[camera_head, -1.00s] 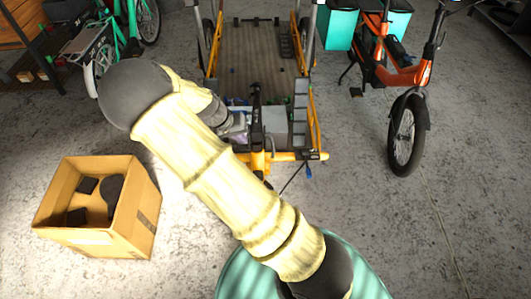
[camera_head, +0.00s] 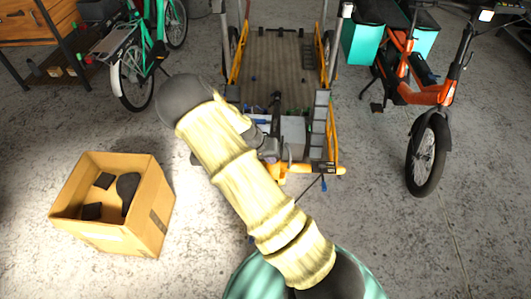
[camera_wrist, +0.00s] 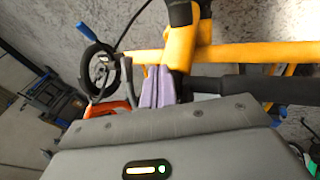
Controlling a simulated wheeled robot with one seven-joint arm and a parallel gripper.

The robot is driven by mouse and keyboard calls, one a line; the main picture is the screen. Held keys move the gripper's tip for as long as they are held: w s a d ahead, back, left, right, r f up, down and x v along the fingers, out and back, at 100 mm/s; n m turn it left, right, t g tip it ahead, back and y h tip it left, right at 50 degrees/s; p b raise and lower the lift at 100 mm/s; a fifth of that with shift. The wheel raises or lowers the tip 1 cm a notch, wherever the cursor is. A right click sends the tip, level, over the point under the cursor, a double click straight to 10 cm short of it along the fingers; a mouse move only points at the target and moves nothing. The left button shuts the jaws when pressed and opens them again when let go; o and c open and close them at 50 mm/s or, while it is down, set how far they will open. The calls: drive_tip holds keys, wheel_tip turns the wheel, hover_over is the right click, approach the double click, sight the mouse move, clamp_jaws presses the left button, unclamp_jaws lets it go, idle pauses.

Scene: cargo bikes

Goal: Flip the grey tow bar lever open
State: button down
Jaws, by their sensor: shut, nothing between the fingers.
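The yellow-orange tow bar (camera_head: 312,168) is at the front end of the cargo trailer in the head view. It crosses the upper part of the wrist view (camera_wrist: 240,53), with a black upright part above it. A thin grey curved piece, which looks like the lever, stands beside the bar in the wrist view (camera_wrist: 127,78); its exact position is hard to tell. My gripper (camera_wrist: 158,88) shows its pale purple fingers closed together, empty, just below the bar and right of the grey piece. In the head view my gripper is small and partly hidden by my arm beside the tow bar.
The trailer's flat bed (camera_head: 280,60) extends behind the bar. An open cardboard box (camera_head: 155,205) stands on the floor at left. An orange bike (camera_head: 425,93) is at right and a green bike (camera_head: 155,45) at upper left. The floor at lower right is clear.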

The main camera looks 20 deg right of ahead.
drive_tip(key=shift+s+d, duration=0.25)
drive_tip(key=shift+d, duration=0.35)
drive_tip(key=shift+s+d, duration=0.25)
drive_tip(key=shift+d, duration=0.4)
drive_tip(key=shift+s+d, duration=0.25)
drive_tip(key=shift+d, duration=0.35)
